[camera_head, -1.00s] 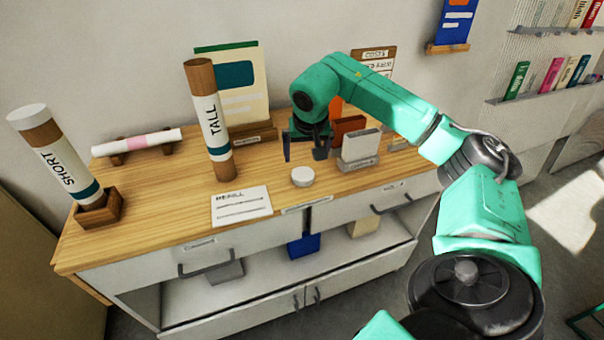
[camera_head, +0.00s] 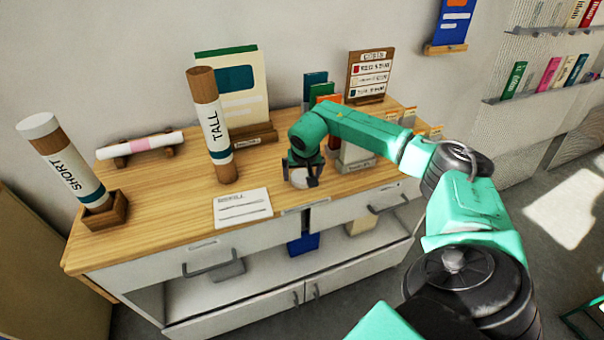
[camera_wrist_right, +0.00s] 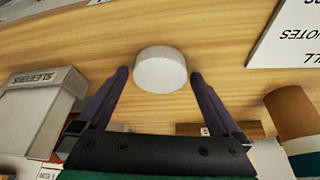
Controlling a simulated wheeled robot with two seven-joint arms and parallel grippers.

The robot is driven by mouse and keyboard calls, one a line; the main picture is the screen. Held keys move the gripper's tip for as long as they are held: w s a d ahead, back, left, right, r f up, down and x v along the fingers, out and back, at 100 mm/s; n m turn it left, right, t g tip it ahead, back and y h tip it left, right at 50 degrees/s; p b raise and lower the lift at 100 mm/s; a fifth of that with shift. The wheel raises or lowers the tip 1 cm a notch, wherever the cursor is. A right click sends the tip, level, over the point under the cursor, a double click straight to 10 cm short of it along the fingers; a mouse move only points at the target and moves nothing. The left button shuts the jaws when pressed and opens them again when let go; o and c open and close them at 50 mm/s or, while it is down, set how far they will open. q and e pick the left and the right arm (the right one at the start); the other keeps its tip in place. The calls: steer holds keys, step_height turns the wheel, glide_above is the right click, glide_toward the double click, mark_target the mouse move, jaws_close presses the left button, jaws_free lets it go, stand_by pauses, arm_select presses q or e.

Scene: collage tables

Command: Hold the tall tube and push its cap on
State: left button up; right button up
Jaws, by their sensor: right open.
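The tall tube (camera_head: 212,128), brown with a white "TALL" label and a teal band, stands upright on the wooden counter, leaning slightly in the picture. Its brown top end shows no white cap. A round white cap (camera_wrist_right: 160,69) lies on the counter; it also shows in the head view (camera_head: 299,180). My right gripper (camera_head: 301,184) is open and low over the counter. In the right wrist view the cap is between and just beyond its two fingertips (camera_wrist_right: 158,78), with gaps on both sides. The tall tube's lower end (camera_wrist_right: 295,115) shows there at the right. My left gripper is not in view.
A short tube (camera_head: 70,172) with a white cap stands in a wooden holder at the left. A pink-and-white roll (camera_head: 140,145) lies on a rack. A printed card (camera_head: 243,208) lies near the front edge. A grey box (camera_wrist_right: 38,100) stands beside my right gripper.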

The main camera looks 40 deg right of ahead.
mark_target(302, 177)
steer(key=c, duration=1.3)
steer(key=shift+o, duration=0.2)
steer(key=shift+r, duration=0.45)
step_height(302, 177, up, 19)
steer(key=b, duration=0.1)
steer(key=shift+b, duration=0.4)
